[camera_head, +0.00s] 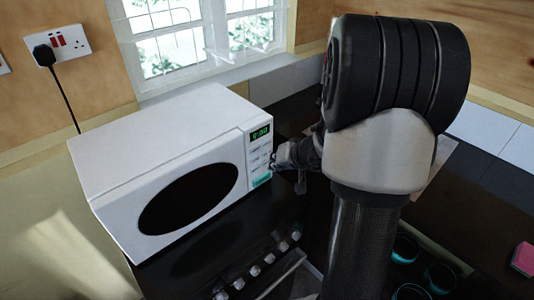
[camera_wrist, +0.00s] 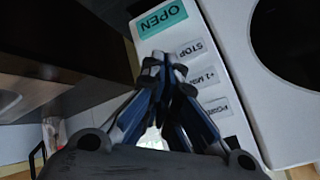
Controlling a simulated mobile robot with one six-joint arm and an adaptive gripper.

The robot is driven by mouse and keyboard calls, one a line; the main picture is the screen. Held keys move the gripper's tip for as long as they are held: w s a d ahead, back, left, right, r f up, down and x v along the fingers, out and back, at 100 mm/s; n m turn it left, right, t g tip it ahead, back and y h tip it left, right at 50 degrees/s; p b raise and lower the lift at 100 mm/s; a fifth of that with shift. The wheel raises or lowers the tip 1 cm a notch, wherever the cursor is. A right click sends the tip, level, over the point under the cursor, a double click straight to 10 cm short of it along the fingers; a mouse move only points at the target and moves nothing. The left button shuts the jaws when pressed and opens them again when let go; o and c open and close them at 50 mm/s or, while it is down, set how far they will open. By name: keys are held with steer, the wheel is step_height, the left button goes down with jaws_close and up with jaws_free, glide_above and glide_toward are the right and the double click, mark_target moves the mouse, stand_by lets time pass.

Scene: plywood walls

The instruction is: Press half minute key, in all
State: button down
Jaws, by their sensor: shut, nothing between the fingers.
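The white microwave (camera_head: 140,125) stands on a black counter, its door with a dark oval window facing front. Its key panel (camera_head: 257,158) is right of the door, under a green lit display (camera_head: 260,132). In the wrist view the panel shows upside down: a green OPEN key (camera_wrist: 160,17), a STOP key (camera_wrist: 190,49), a key marked with MIN (camera_wrist: 203,77) and another white key (camera_wrist: 218,106) whose label is hard to read. My gripper (camera_head: 276,161) is shut and empty at the panel's right side. Its fingertips (camera_wrist: 164,60) are beside the STOP and MIN keys; contact cannot be told.
An oven with several knobs (camera_head: 268,258) is below the microwave. A wall socket with a black plug (camera_head: 44,54) is at upper left, a window (camera_head: 195,35) behind. Teal-rimmed round items (camera_head: 440,277) and a pink block (camera_head: 523,258) are at lower right.

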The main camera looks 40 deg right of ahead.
steer(key=shift+w, duration=0.2)
stand_by(0.5)
steer(key=shift+w+b, duration=0.25)
steer(key=shift+b, duration=0.15)
steer(key=shift+w, duration=0.35)
stand_by(0.6)
steer(key=shift+s+b, duration=0.1)
steer(key=shift+b, duration=0.25)
steer(key=shift+s+b, duration=0.45)
steer(key=shift+s, duration=0.25)
steer(key=s+b, duration=0.2)
steer(key=s, duration=0.3)
steer(key=shift+d, duration=0.2)
steer(key=shift+w, duration=0.1)
stand_by(0.4)
